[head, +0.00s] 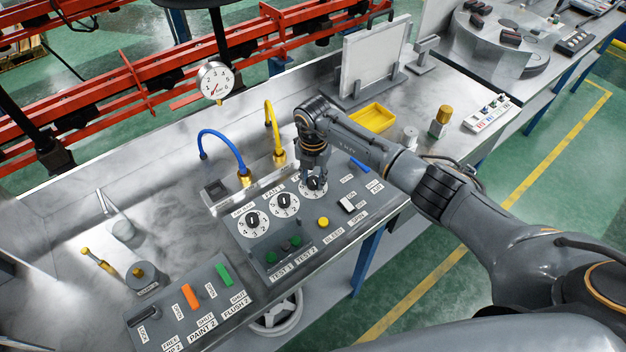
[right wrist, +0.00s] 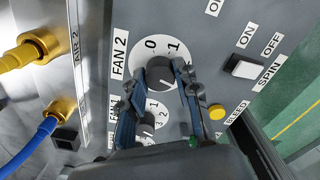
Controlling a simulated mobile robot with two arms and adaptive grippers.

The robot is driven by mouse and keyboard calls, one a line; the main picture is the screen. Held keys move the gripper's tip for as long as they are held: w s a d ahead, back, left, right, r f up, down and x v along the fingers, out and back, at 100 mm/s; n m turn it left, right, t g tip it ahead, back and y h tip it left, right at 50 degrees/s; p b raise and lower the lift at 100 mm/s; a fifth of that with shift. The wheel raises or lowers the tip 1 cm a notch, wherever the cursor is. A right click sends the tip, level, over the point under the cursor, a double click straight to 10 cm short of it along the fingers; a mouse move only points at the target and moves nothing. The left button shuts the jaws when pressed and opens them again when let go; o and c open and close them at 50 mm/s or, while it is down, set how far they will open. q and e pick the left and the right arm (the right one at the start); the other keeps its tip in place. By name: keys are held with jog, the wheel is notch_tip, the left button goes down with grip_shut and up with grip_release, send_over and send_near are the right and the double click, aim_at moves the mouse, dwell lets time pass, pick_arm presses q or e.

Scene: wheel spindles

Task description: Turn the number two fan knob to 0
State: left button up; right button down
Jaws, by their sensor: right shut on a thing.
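The number two fan knob (right wrist: 160,72) is a dark knob on a white dial beside the FAN 2 label (right wrist: 119,58). The figures 0 and 1 show at the far edge of its dial; where its pointer stands is not clear. My right gripper (right wrist: 158,88) has its blue-padded fingers on both sides of this knob and is shut on it. In the head view my right gripper (head: 315,178) points down onto the rightmost dial and hides most of it. My left gripper is not in view.
Two more dial knobs (head: 285,200) (head: 253,219) sit to the left on the panel. A yellow button (head: 323,222) and a white rocker switch (head: 347,205) are close by. Yellow (head: 276,135) and blue (head: 222,145) hoses arch up behind the panel.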

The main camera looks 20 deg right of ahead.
jog(key=n+b, duration=0.1)
jog(key=n, duration=0.1)
jog(key=n+b, duration=0.1)
jog(key=shift+d+f+n+b, duration=0.1)
jog(key=shift+f+n+b, duration=0.1)
jog(key=shift+n+b, duration=0.2)
jog(key=n+b, duration=0.3)
jog(key=shift+n, duration=0.3)
jog(key=n+b, duration=0.9)
jog(key=n, duration=0.1)
jog(key=shift+w+n+b, duration=0.1)
jog(key=shift+n+b, duration=0.3)
jog(key=n+b, duration=0.2)
jog(key=n, duration=0.1)
jog(key=shift+r+n+b, duration=0.1)
jog(key=shift+n+b, duration=0.2)
jog(key=n+b, duration=0.1)
jog(key=n, duration=0.2)
jog(key=shift+b, duration=0.4)
jog(key=shift+r+n+b, duration=0.15)
jog(key=shift+n+b, duration=0.35)
jog(key=shift+n, duration=0.9)
